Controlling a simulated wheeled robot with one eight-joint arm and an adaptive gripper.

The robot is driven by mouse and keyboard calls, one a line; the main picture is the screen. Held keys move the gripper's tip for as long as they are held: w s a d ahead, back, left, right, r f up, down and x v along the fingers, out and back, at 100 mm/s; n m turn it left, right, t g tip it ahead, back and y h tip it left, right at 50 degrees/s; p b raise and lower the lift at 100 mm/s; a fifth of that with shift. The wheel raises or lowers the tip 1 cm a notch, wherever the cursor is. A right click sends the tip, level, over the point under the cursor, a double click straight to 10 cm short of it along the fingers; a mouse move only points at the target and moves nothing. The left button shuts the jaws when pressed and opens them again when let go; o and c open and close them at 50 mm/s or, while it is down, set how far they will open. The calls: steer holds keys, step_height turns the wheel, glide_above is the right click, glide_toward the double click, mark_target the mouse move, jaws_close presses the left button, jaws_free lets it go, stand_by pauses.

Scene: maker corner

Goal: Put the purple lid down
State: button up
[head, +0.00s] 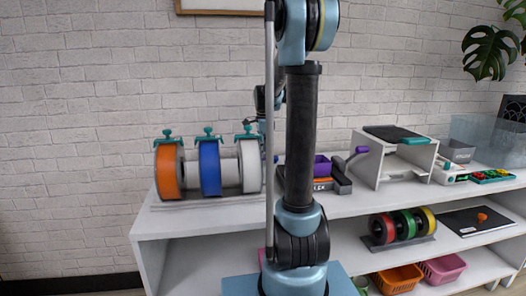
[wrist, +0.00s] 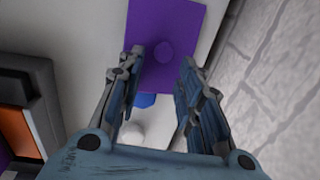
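The purple lid (wrist: 178,20) shows in the wrist view as a flat purple rectangle with a round knob (wrist: 164,50) on it. It appears to lie over a white surface beside the brick wall; whether it rests on something beneath is not clear. My gripper (wrist: 163,66) is open, its two fingers on either side of the knob with a visible gap to each. In the head view the gripper is mostly hidden behind my arm. A purple item (head: 322,166) shows partly behind my arm there; I cannot tell whether it is the lid or a container.
Orange (head: 168,172), blue (head: 210,168) and white (head: 249,166) spools stand left on the white bench (head: 230,222). A white open-fronted housing (head: 366,170) stands right of my arm. Orange (head: 398,279) and pink (head: 442,268) baskets are on the lower shelf.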

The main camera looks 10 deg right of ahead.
steer(key=shift+r, duration=0.15)
step_height(320, 180, up, 13)
steer(key=s, duration=0.1)
stand_by(0.6)
